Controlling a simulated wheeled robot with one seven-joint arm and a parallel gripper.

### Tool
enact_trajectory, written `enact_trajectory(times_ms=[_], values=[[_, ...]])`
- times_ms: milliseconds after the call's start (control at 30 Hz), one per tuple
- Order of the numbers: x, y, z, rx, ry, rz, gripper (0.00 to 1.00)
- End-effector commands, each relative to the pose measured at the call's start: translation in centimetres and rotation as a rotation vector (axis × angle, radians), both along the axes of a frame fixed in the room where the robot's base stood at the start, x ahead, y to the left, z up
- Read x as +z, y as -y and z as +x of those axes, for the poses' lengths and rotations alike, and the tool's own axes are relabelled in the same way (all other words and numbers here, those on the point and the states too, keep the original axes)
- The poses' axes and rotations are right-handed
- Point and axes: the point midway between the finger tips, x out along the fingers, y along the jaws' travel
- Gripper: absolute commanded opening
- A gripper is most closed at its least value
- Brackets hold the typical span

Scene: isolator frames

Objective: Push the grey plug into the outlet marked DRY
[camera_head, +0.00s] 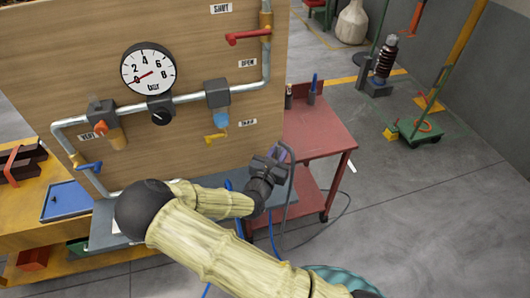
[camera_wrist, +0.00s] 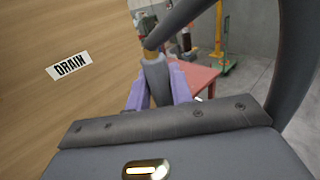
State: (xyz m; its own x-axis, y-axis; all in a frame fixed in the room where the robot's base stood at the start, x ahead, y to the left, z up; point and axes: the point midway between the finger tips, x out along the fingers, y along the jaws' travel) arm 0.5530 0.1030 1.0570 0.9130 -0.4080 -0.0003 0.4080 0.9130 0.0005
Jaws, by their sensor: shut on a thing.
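My gripper (camera_head: 279,154) is at the right edge of the wooden board (camera_head: 200,45), low beside the lower-right label. In the wrist view its purple fingers (camera_wrist: 158,88) are shut on the grey plug (camera_wrist: 156,73). The plug has a brass-coloured collar, and a dark grey hose (camera_wrist: 178,22) runs from it. In the head view the hose (camera_head: 291,185) arches over my gripper and hangs down; the plug is not clear there. The label near the gripper reads DRAIN (camera_wrist: 69,66) in the wrist view. I see no outlet marked DRY in either view.
A red cart (camera_head: 325,130) stands behind my gripper. Open floor (camera_head: 420,210) lies to the right.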

Motion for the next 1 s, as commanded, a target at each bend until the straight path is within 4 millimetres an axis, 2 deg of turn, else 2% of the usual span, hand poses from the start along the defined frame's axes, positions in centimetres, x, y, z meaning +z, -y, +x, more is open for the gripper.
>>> enact_trajectory(times_ms=[33, 200, 600, 733, 1000], values=[[-0.7, 1.4, 0.2, 0.023, -0.005, -0.010, 0.00], [-4.0, 4.9, 0.6, 0.166, -0.010, -0.013, 0.00], [-11.1, 9.7, -1.2, 0.393, -0.006, -0.005, 0.00], [-12.0, 10.3, -1.7, 0.418, -0.001, -0.001, 0.00], [-12.1, 10.3, -1.7, 0.422, 0.001, 0.000, 0.00]])
